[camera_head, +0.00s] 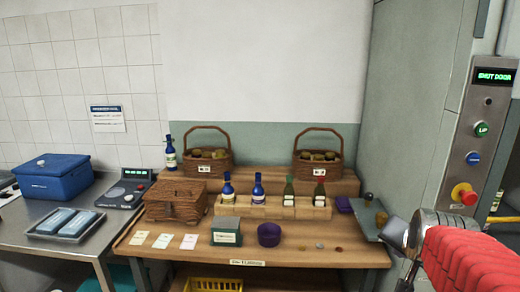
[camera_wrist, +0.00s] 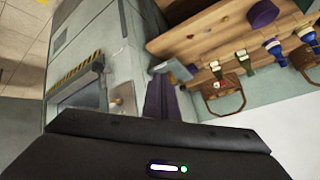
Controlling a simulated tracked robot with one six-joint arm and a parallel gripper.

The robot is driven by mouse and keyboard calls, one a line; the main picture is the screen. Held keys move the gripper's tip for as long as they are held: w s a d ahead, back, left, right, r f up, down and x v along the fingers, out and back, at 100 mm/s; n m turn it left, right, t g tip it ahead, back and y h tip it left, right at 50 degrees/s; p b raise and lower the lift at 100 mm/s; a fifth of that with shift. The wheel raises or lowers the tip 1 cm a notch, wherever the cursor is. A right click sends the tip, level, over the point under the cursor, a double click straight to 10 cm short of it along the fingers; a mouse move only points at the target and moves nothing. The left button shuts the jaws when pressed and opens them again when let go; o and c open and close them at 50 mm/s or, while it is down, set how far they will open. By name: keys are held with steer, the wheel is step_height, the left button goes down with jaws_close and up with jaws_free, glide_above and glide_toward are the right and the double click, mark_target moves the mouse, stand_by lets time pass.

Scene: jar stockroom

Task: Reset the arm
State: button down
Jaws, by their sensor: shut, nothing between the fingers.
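My arm, in a red ribbed sleeve, comes in at the lower right of the head view. It ends in my gripper (camera_head: 394,234), a grey metal end beside the right edge of the wooden table (camera_head: 150,250). In the wrist view the fingers of my gripper (camera_wrist: 160,97) are dark, pressed together and empty. They point toward the gap between a grey cabinet-like wall and the table, which appears tilted and upside down there.
Glass bottles (camera_head: 258,187) stand in a wooden rack, with wicker baskets (camera_head: 318,157) behind. A grey tray (camera_head: 370,220) lies near my gripper. A control panel (camera_head: 474,140) with an emergency button is at the right. A purple bowl (camera_head: 269,235) stands in front.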

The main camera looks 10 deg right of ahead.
steer(key=s+a+f+n+g+y, duration=0.1)
steer(key=s+a+n, duration=0.4)
steer(key=a, duration=0.5)
steer(key=s+a+f+n+g+y, duration=0.1)
steer(key=s+a+f+n+y, duration=0.2)
steer(key=s+a, duration=0.5)
steer(key=a+f+n, duration=0.1)
steer(key=a+n, duration=0.1)
steer(key=a, duration=0.1)
steer(key=shift+s+a+n+g, duration=0.15)
steer(key=shift+a+n+g, duration=0.15)
steer(key=shift+d+f, duration=0.1)
